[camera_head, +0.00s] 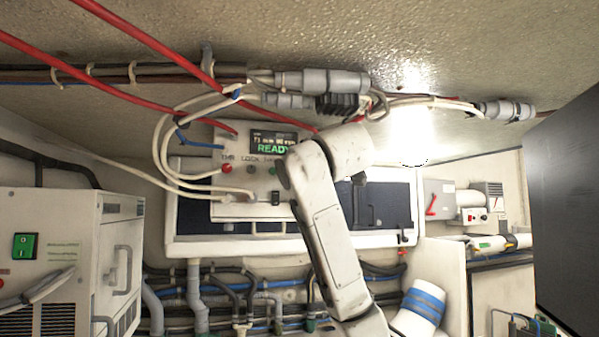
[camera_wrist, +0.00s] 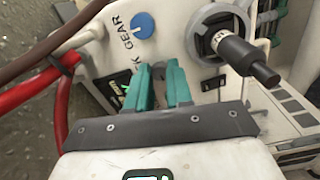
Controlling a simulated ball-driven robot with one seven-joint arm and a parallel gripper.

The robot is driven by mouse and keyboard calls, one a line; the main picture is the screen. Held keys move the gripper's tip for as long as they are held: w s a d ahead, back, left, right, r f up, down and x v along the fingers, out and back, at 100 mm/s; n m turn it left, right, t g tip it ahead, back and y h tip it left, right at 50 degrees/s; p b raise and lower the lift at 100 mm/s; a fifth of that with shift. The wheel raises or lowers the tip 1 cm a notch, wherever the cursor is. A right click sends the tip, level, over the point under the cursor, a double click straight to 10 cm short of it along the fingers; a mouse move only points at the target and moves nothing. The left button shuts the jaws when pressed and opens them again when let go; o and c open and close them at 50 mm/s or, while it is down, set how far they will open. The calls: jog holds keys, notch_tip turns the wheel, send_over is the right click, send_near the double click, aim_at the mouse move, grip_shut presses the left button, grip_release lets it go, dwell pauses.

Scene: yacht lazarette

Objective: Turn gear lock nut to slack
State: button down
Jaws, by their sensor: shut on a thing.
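My gripper (camera_wrist: 162,70) has two teal fingers, seen in the wrist view. They are shut on a small part at the white panel. The fingers hide that part, which I take to be the gear lock nut; its turn position cannot be told. A label ending in "K GEAR" runs beside the fingertips, and a blue round knob (camera_wrist: 142,25) sits past it. In the head view the white control panel (camera_head: 213,150) carries a small display reading "READY" (camera_head: 273,142). My arm's end covers its right side and hides the gripper there.
A black-handled lever (camera_wrist: 240,58) on a round hub stands right of my fingers. Red cables (camera_wrist: 30,97) pass close on the left; red and white cables (camera_head: 165,150) also hang around the panel in the head view. A white cabinet (camera_head: 85,240) stands at left.

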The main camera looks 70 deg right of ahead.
jog(key=shift+f, duration=0.1)
dwell(0.3)
jog(key=c, duration=1)
grip_release()
jog(key=shift+a, duration=0.1)
jog(key=b+v, duration=0.3)
jog(key=v, duration=0.7)
jog(key=shift+s+a+b, duration=0.25)
jog(key=shift+s+b, duration=0.05)
jog(key=shift+b, duration=0.05)
